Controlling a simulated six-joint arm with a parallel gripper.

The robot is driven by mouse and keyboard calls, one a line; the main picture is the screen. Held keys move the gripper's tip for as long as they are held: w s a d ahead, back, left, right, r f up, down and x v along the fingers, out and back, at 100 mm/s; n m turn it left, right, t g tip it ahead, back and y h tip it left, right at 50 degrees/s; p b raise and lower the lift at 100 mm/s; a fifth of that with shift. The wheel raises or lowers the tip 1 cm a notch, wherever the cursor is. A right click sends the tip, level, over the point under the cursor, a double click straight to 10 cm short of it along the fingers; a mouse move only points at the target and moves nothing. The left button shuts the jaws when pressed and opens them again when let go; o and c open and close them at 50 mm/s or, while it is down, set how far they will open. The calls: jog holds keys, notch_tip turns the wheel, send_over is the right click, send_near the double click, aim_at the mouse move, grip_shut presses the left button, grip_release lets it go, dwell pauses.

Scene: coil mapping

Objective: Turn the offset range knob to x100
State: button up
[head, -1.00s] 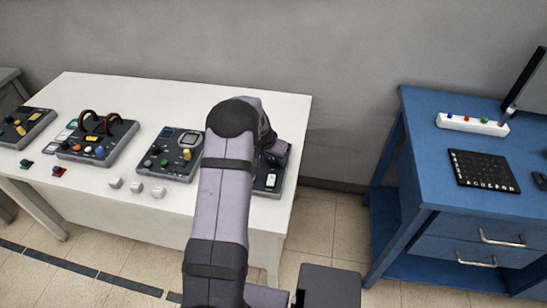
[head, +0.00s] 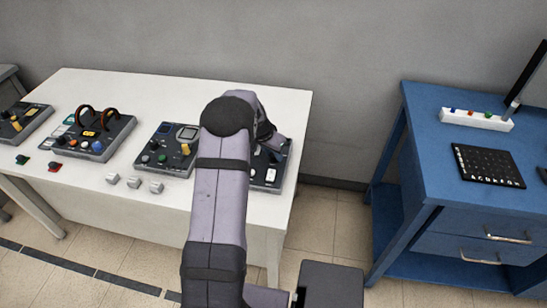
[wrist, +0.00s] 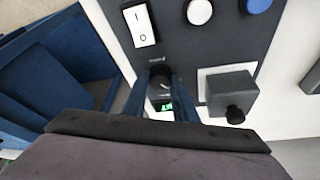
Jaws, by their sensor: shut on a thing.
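In the wrist view my gripper (wrist: 167,104) points at a dark control panel (wrist: 200,48). Its two dark blue fingers are closed around a small black knob (wrist: 159,76), with small lettering beside it too blurred to read. A green-lit patch shows between the fingers. I cannot read the knob's setting or confirm that it is the offset range knob. In the head view my arm covers most of this panel (head: 284,166) at the table's right end, and the knob and fingertips are hidden.
Near the knob are a white rocker switch (wrist: 141,26), a white round knob (wrist: 199,11), a blue knob (wrist: 258,4) and a grey block (wrist: 230,92) with a black knob. Other panels stand leftward on the white table (head: 216,93). A blue desk (head: 428,150) stands right.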

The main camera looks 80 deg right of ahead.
jog(key=m+b, duration=0.1)
jog(key=b, duration=0.1)
jog(key=m+g+b, duration=0.1)
jog(key=b, duration=0.1)
jog(key=shift+w+d+f, duration=0.15)
jog(key=shift+f, duration=0.2)
jog(key=m+b, duration=0.2)
jog(key=m, duration=0.1)
jog(key=shift+r+g+y, duration=0.2)
jog(key=shift+g+y, duration=0.2)
jog(key=m, duration=0.2)
jog(key=m+y, duration=0.1)
jog(key=shift+w+d+r+m+g, duration=0.1)
jog(key=shift+r+m+g, duration=0.1)
jog(key=shift+m+g, duration=0.2)
jog(key=shift+d+m+y+p, duration=0.1)
jog(key=shift+m+y+p, duration=0.7)
jog(key=shift+m+p, duration=0.55)
jog(key=shift+m, duration=0.35)
jog(key=o, duration=1)
jog(key=shift+o, duration=0.2)
